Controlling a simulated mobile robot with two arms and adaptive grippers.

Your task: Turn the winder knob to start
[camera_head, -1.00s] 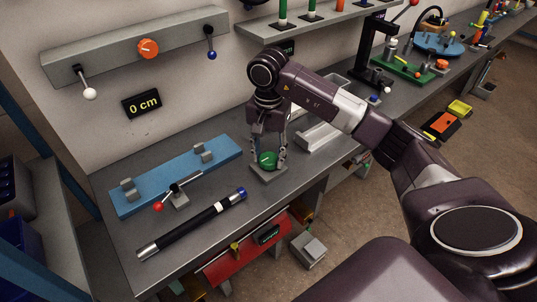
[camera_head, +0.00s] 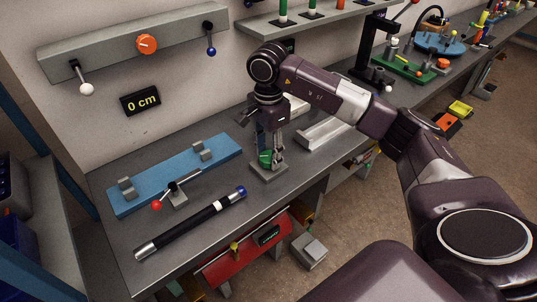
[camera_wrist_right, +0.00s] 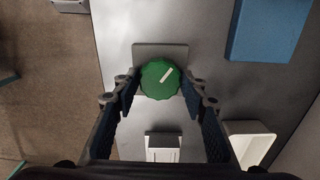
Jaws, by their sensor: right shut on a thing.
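A green round knob (camera_head: 265,158) with a white mark line sits on a small grey square base (camera_head: 269,174) near the bench's front edge. My right gripper (camera_head: 271,160) points down over it, with its fingers on either side of the knob. In the right wrist view the knob (camera_wrist_right: 160,79) lies between the two fingertips (camera_wrist_right: 160,84), which touch its sides; its white line slants up to the right. My left gripper is not in view.
A blue plate (camera_head: 175,172) with grey brackets, a small red-tipped lever (camera_head: 178,195) and a black hose (camera_head: 195,222) lie left of the knob. A grey channel block (camera_head: 322,132) stands to its right. The wall panel (camera_head: 120,48) carries an orange knob (camera_head: 147,44); the display below (camera_head: 141,100) reads "0 cm".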

